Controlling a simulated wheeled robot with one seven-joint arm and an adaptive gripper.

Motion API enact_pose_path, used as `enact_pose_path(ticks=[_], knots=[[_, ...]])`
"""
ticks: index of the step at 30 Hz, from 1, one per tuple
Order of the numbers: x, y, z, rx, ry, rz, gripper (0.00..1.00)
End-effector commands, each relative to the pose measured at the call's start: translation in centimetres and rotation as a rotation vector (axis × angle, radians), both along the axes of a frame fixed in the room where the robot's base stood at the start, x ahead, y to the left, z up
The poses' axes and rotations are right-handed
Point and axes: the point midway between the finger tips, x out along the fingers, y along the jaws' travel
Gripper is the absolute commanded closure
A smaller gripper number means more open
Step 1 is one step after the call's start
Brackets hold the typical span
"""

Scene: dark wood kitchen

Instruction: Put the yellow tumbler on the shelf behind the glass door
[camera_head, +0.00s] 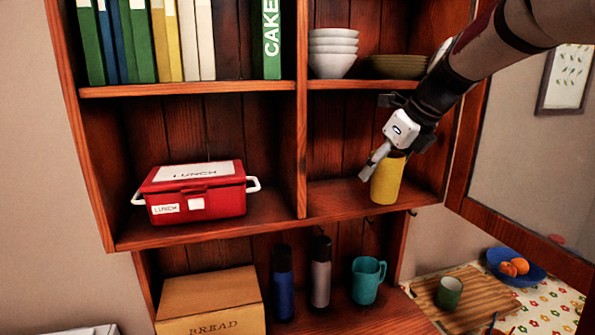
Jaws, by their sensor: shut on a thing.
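The yellow tumbler (387,182) is upright at the lower right compartment of the wall cupboard, over or on its shelf (335,199). I cannot tell whether its base touches the board. My gripper (392,160) reaches in from the upper right and is shut on the tumbler near its rim. One finger shows on the tumbler's left side; the other is hidden. The glass door (528,150) stands open at the right, with its wooden frame beside my arm.
A red lunch box (195,193) fills much of the left compartment beyond the divider (301,120). White bowls (333,52) and brown plates (397,66) stand on the shelf above. Below are a bread box (210,303), two bottles and a teal jug (367,280).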

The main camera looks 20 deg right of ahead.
Motion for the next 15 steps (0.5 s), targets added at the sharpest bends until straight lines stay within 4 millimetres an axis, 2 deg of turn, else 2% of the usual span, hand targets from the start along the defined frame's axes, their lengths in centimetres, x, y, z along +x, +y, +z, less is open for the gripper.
enact_pose_path(ticks=[3,9,15], knots=[[2.9,-0.1,-0.3,-0.001,0.001,0.002,0.78],[7.0,-0.2,-0.7,0.001,-0.001,0.001,0.78],[8.6,-0.2,-0.8,0.000,-0.002,0.001,0.78]])
